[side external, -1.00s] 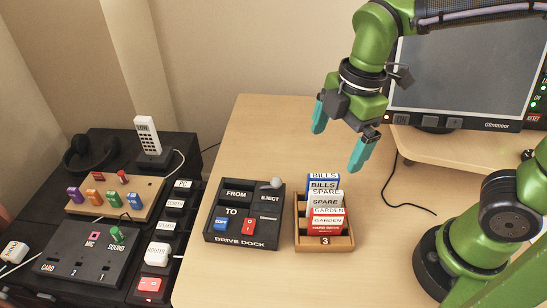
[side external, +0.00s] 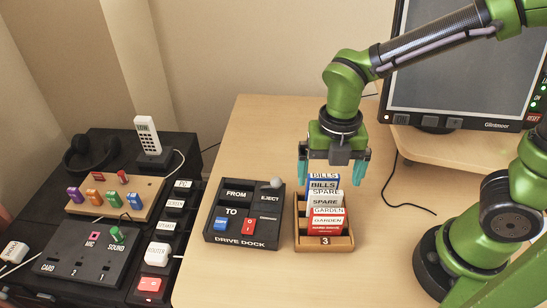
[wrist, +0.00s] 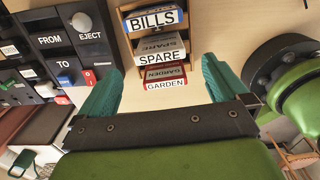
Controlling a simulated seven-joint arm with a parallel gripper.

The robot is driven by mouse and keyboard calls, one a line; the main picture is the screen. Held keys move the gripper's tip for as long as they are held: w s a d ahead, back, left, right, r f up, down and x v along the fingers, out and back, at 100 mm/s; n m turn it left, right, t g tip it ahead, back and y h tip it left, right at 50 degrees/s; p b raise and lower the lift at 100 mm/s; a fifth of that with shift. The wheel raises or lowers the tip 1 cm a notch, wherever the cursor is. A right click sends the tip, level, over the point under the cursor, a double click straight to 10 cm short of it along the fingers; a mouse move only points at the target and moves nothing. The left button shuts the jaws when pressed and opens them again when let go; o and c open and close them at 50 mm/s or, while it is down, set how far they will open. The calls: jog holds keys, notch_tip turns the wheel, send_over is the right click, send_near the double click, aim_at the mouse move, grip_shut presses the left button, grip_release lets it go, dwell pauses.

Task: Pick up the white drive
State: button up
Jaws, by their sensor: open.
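The white drive (side external: 326,201), labelled SPARE, stands in the middle of a small wooden rack (side external: 324,243) marked 3. A blue drive labelled BILLS (side external: 324,184) stands behind it and a red-and-white drive labelled GARDEN (side external: 327,221) in front. My gripper (side external: 332,172) is open and empty, pointing down above the back of the rack, with its teal fingers spread to either side. In the wrist view the white drive (wrist: 160,56) lies ahead of the open fingers (wrist: 163,78), roughly centred between them. The fingers do not appear to touch any drive.
A black drive dock (side external: 270,205) with a blue and a red piece sits just left of the rack. A monitor (side external: 460,75) on a wooden stand is at the back right, with a black cable (side external: 405,195) below it. Black equipment (side external: 75,270) fills the left. The desk behind the dock is clear.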

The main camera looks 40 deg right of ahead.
aim_at(326, 192)
notch_tip(326, 192, down, 8)
jog(key=shift+f, duration=0.1)
jog(key=c, duration=1.1)
